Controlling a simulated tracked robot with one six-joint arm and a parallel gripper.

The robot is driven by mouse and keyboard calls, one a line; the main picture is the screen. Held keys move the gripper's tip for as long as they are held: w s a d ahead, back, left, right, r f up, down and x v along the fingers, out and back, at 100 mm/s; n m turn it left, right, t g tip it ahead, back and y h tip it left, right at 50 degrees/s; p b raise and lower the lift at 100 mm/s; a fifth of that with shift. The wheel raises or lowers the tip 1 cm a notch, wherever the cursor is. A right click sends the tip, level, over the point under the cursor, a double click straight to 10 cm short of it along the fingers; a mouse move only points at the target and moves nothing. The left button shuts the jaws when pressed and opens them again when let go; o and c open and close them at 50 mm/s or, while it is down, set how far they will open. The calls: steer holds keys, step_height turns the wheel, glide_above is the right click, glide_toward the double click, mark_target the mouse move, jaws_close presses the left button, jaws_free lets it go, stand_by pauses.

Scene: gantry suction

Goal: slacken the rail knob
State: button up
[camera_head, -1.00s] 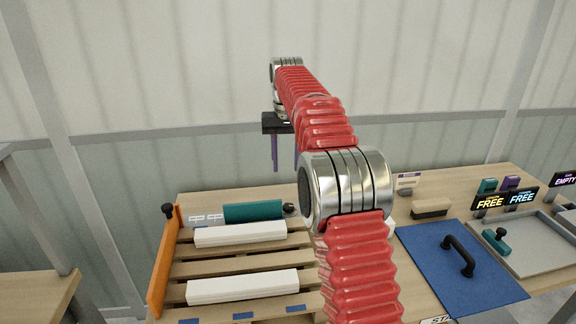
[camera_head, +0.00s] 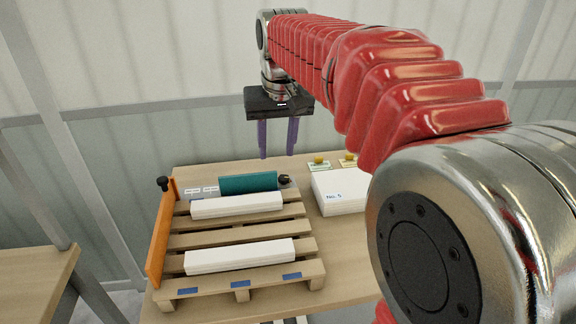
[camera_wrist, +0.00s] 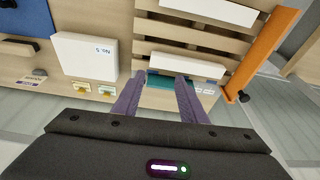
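An orange rail (camera_head: 160,235) stands along the left side of the wooden pallet, with a black knob (camera_head: 163,183) at its far end. In the wrist view the rail (camera_wrist: 262,50) is at the right and its knob (camera_wrist: 244,97) is below it. A second dark knob (camera_head: 284,180) sits at the right end of a teal cylinder (camera_head: 248,183); I cannot tell which is meant. My gripper (camera_head: 277,155) points down above the far side of the pallet, right of the rail. Its two purple fingers are apart and empty in the wrist view (camera_wrist: 160,76).
The pallet (camera_head: 240,240) carries two white bars (camera_head: 240,254). The wall is close behind the table. My arm hides the table's right side.

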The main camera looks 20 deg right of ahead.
steer(key=s+a+f+n+t, duration=0.1)
steer(key=s+f, duration=0.4)
steer(key=s, duration=0.6)
steer(key=s+a+f+t, duration=0.1)
steer(key=s+a+f, duration=0.3)
steer(key=s, duration=0.7)
steer(key=shift+s+f+n+t, duration=0.3)
steer(key=shift+f+n+t, duration=0.1)
steer(key=shift+f, duration=0.55)
